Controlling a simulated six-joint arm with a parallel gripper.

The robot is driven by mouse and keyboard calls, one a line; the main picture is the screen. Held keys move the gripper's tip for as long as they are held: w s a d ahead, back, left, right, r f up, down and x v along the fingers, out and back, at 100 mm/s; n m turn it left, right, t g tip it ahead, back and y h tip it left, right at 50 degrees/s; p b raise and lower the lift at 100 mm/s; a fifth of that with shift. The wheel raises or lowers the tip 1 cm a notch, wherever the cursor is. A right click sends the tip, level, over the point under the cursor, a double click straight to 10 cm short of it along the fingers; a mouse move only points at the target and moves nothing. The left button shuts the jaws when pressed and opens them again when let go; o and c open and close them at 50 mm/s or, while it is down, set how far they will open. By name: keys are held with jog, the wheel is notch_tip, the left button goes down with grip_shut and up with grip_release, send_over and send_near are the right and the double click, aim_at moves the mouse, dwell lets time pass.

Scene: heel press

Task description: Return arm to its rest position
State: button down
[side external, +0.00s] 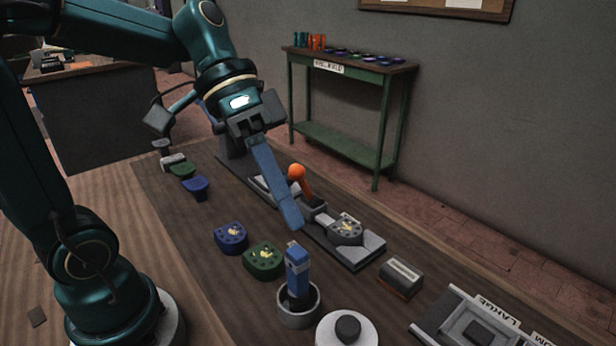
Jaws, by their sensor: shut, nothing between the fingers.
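My gripper (256,126) is in the upper middle of the side external view, raised above the wooden bench (165,262). Its fingers are shut and look small against the dark grey hand. A long blue bar (275,183) shows just below the fingers and slants down to the right, over the bench. I cannot tell whether the fingers touch it. The grey press (362,252) lies along the bench, with an orange ball-topped lever (297,172) and a grey heel piece with a gold mark (346,229). The part of the press behind the blue bar is hidden.
Blue (231,237) and green (263,259) heel pieces lie on the bench. A grey cup (299,309) holds an upright blue tool (297,270). A white round pot (347,332) and a grey tray (477,330) stand at the front. A green shelf table (352,66) stands behind.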

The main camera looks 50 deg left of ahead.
jog(key=s+a+f+n+t+y, duration=0.4)
jog(key=a+y, duration=0.3)
jog(key=shift+s+f+t, duration=0.2)
jog(key=shift+s+t, duration=0.1)
